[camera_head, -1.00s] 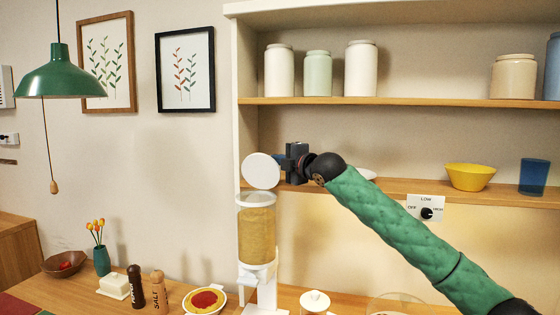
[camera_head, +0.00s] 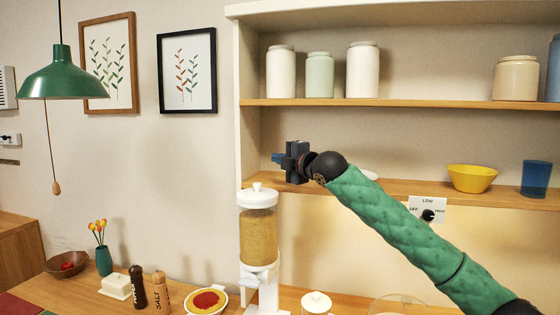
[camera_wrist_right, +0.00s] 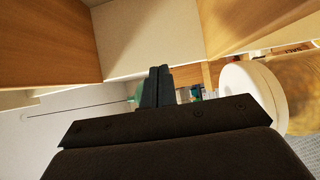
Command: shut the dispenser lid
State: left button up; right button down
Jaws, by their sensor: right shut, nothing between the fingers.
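The dispenser (camera_head: 258,235) is a clear cylinder of yellow grain on a white stand, upright on the counter. Its round white lid (camera_head: 258,196), with a small knob, lies flat across the top and looks shut. In the right wrist view the lid (camera_wrist_right: 246,92) shows at the right, beside the fingers. My right gripper (camera_head: 278,158) is above and a little right of the lid, apart from it, pointing left. Its fingers (camera_wrist_right: 158,84) are together with nothing between them. My left gripper is in neither view.
A shelf with jars (camera_head: 362,70) stands behind; its lower board holds a yellow bowl (camera_head: 472,178) and a blue cup (camera_head: 535,178). A pie (camera_head: 206,300), a pepper mill (camera_head: 137,287) and a salt mill (camera_head: 160,291) stand left of the dispenser. A lidded jar (camera_head: 316,302) stands right.

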jog(key=shift+s+a+r+p, duration=0.2)
jog(key=shift+s+r+p, duration=0.15)
jog(key=shift+s+r, duration=0.3)
jog(key=shift+s+a+r+p, duration=0.25)
jog(key=shift+s+r+p, duration=0.05)
jog(key=shift+s+r, duration=0.35)
jog(key=shift+s+a+r+p, duration=0.2)
jog(key=shift+s+r+p, duration=0.15)
jog(key=shift+s+r, duration=0.3)
